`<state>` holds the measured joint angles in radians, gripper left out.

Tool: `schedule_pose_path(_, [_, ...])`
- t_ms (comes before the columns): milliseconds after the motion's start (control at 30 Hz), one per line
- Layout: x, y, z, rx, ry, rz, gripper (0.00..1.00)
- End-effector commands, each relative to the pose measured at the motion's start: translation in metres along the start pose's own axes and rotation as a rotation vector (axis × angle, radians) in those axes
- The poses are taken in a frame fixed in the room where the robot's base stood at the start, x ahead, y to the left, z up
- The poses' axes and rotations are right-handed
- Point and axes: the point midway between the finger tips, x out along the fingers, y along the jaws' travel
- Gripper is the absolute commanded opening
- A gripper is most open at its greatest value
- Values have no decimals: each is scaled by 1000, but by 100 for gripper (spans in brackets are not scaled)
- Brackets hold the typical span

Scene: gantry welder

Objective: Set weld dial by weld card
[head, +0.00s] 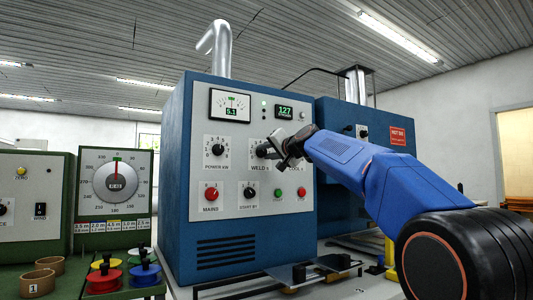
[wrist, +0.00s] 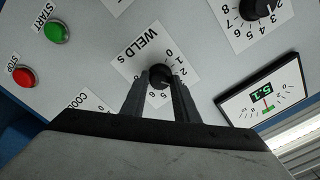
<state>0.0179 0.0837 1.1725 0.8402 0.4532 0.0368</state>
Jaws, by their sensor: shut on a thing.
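The weld dial is a small black knob (wrist: 158,76) on a white plate marked "WELD s", with numbers around it, in the wrist view. In the head view the weld dial (head: 262,151) is partly hidden by my gripper. My gripper (wrist: 160,80) is shut on the knob, with one dark finger on each side of it. In the head view my gripper (head: 283,148) reaches the panel from the right. The knob's pointer is hard to read between the fingers. I cannot make out a weld card in either view.
The blue cabinet's panel also holds the power dial (head: 218,150), the red mains knob (head: 211,194), a start-by knob (head: 250,194), green (head: 278,192) and red (head: 301,191) buttons, a meter reading 5.1 (head: 231,106) and a display showing 127 (head: 284,112). A large round dial (head: 114,183) stands left.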

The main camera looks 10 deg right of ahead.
Motion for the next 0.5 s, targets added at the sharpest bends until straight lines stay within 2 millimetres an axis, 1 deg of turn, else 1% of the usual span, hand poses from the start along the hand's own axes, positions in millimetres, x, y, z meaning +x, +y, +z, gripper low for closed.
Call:
schedule_pose_path(233, [0,1,0,65,-1,1,5])
schedule_pose_path(500, [0,1,0,74,-1,1,5])
